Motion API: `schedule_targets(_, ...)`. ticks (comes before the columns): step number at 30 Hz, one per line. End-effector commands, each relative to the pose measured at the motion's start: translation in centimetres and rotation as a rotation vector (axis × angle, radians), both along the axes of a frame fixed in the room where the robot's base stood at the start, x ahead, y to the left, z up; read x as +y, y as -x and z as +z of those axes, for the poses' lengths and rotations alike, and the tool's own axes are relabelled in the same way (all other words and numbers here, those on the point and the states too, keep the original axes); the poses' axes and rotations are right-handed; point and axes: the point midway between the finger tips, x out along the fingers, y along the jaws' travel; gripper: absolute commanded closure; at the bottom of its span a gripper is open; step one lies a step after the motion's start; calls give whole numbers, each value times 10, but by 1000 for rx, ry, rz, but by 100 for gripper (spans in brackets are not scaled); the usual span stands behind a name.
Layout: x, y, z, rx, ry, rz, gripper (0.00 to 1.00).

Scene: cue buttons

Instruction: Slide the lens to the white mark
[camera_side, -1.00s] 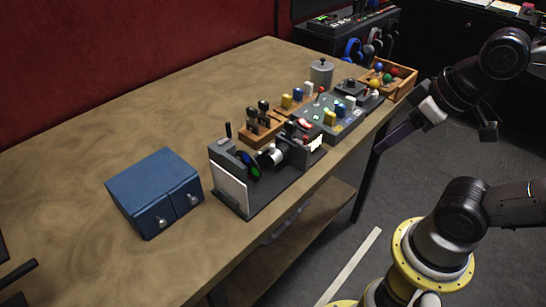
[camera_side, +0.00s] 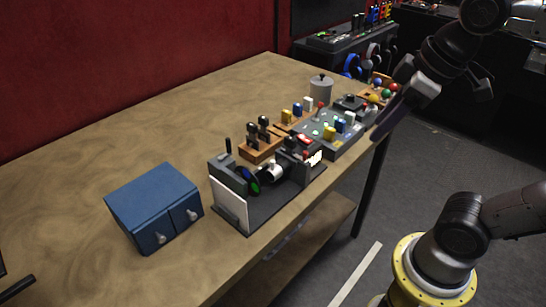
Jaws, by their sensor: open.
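The lens (camera_side: 271,171) is a short white and black cylinder on a dark grey optical bench (camera_side: 262,213) at the table's front edge. Next to it on the bench is a dark disc with coloured filters (camera_side: 250,184), and a white screen (camera_side: 229,204) stands at the bench's left end. A bright white patch (camera_side: 315,158) shows at the bench's right end; I cannot tell whether it is the white mark. My gripper (camera_side: 392,120) is at the right, beyond the table's right edge, apart from the lens and holding nothing that I can see. Its fingers are dark and partly seen edge-on.
A blue two-drawer box (camera_side: 154,205) stands left of the bench. Behind the bench are a wooden block with black levers (camera_side: 262,143), a button panel (camera_side: 336,134) and a grey canister (camera_side: 320,88). A wooden tray with coloured balls (camera_side: 378,88) is behind.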

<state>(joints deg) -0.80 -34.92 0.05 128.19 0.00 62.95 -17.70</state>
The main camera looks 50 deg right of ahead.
Motion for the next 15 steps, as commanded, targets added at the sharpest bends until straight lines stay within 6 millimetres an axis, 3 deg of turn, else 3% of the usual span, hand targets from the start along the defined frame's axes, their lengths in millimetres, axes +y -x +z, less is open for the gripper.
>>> schedule_targets(3,5,-33,21,60,37,107,54)
schedule_targets(7,12,-73,35,134,70,223,54)
schedule_targets(11,22,-117,38,207,93,326,54)
schedule_targets(15,36,-161,26,284,104,406,54)
